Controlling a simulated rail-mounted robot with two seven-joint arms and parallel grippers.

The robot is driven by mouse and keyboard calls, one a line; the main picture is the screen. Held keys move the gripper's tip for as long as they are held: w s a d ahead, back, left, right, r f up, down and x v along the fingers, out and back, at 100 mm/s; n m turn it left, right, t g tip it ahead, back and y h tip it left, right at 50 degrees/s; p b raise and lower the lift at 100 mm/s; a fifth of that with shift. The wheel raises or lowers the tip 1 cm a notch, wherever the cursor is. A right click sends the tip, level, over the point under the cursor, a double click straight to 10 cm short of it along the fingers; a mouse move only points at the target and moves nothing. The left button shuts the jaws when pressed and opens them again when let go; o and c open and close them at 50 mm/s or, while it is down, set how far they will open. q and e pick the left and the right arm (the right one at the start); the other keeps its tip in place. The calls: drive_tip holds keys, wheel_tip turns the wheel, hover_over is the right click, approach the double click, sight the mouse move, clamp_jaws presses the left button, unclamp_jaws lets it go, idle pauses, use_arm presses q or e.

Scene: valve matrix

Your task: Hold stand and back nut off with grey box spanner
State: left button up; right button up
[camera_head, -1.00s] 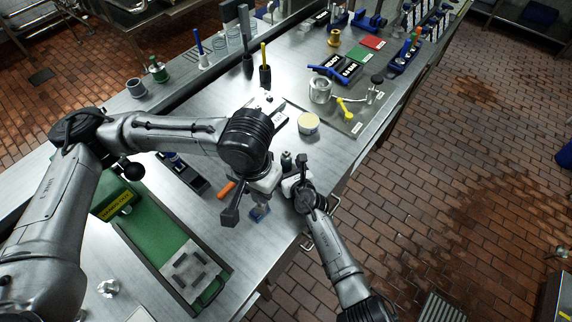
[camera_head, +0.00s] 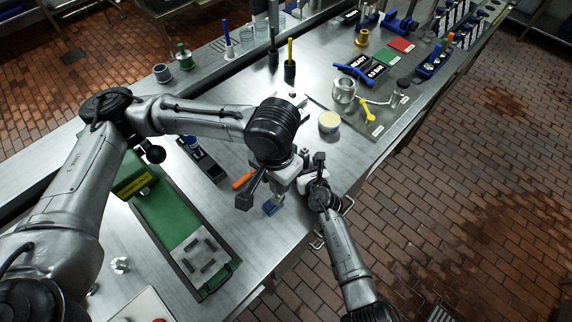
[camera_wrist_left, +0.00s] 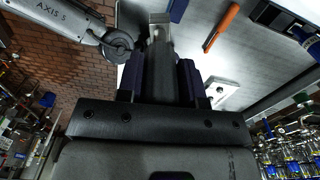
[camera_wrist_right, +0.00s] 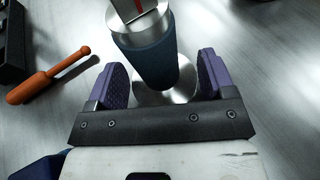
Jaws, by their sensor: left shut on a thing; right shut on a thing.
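In the right wrist view the stand (camera_wrist_right: 150,55) has a dark blue round body, a silver foot and a silver top with a red mark. My right gripper (camera_wrist_right: 155,85) has its purple pads on either side of the body, shut on it. In the left wrist view my left gripper (camera_wrist_left: 160,75) is shut on a dark grey bar, taken as the grey box spanner (camera_wrist_left: 160,50), with a paler end beyond the fingers. In the head view my left gripper (camera_head: 284,178) is close beside my right gripper (camera_head: 312,185). The nut and the spanner's fit on it are hidden.
An orange-handled tool (camera_head: 243,180) lies near the grippers, also in the right wrist view (camera_wrist_right: 48,76). A green tray (camera_head: 180,225) lies left on the bench. The bench's front edge is close right.

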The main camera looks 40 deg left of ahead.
use_arm(q)
drive_tip(key=w+a+r+m, duration=0.1)
drive_tip(key=w+a+m, duration=0.1)
drive_tip(key=w+m, duration=0.7)
drive_tip(key=w+a+r+m, duration=0.1)
drive_tip(key=w+a+m, duration=0.1)
drive_tip(key=w+m, duration=0.8)
drive_tip(key=shift+r+m, duration=0.2)
drive_tip(key=shift+m, duration=1.1)
drive_tip(key=shift+f, duration=2.3)
drive_tip(key=shift+f, duration=1.1)
